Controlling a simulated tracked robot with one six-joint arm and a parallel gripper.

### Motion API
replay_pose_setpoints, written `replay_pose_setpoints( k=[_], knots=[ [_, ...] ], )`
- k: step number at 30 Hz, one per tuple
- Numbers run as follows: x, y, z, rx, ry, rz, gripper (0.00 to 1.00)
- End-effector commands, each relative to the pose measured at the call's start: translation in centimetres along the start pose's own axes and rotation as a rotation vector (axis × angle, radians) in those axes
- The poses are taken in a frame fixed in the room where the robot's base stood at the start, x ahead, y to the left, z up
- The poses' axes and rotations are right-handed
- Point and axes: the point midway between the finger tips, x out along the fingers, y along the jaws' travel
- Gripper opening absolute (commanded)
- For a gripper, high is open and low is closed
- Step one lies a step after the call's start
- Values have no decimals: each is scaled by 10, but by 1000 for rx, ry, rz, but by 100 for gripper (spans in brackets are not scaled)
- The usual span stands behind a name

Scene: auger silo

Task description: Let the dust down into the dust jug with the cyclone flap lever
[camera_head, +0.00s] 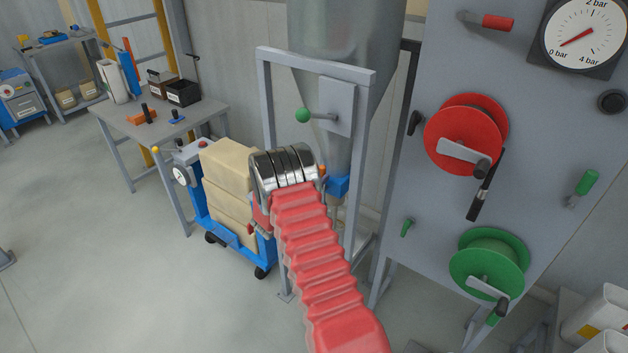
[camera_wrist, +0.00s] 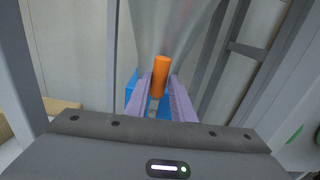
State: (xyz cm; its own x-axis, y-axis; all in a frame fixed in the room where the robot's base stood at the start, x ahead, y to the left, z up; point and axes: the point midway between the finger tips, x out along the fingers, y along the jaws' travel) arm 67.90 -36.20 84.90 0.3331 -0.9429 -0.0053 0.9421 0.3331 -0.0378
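The cyclone flap lever shows in the wrist view as an upright orange handle (camera_wrist: 160,78) in front of a blue fitting (camera_wrist: 133,92) under the metal cone. In the head view only a bit of orange (camera_head: 322,170) shows beside my gripper, next to the blue fitting (camera_head: 338,186). My gripper (camera_wrist: 161,90) has its two lilac fingers on either side of the handle. A narrow gap seems to show between handle and right finger, so it looks open around the handle. In the head view my arm hides the fingers. I cannot make out the dust jug.
The grey cyclone cone (camera_wrist: 180,30) hangs in a grey frame (camera_head: 263,95). A blue cart with sacks (camera_head: 228,168) stands left. A panel with a red reel (camera_head: 465,125) and green reel (camera_head: 490,262) stands right.

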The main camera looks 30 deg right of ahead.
Motion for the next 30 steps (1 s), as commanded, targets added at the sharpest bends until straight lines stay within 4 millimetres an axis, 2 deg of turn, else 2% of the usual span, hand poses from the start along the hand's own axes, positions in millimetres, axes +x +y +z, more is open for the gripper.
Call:
replay_pose_setpoints(
  k=[1, 7, 17, 23, 30],
  knots=[
    [1, -5, -6, -6, 7, -7, 24],
    [-3, 2, -2, -2, 1, 3, 38],
    [-8, 6, 1, 0, -4, 10, 38],
    [-27, 7, 2, 0, -4, 14, 38],
    [-67, 6, 1, -2, -4, 14, 38]
  ],
)
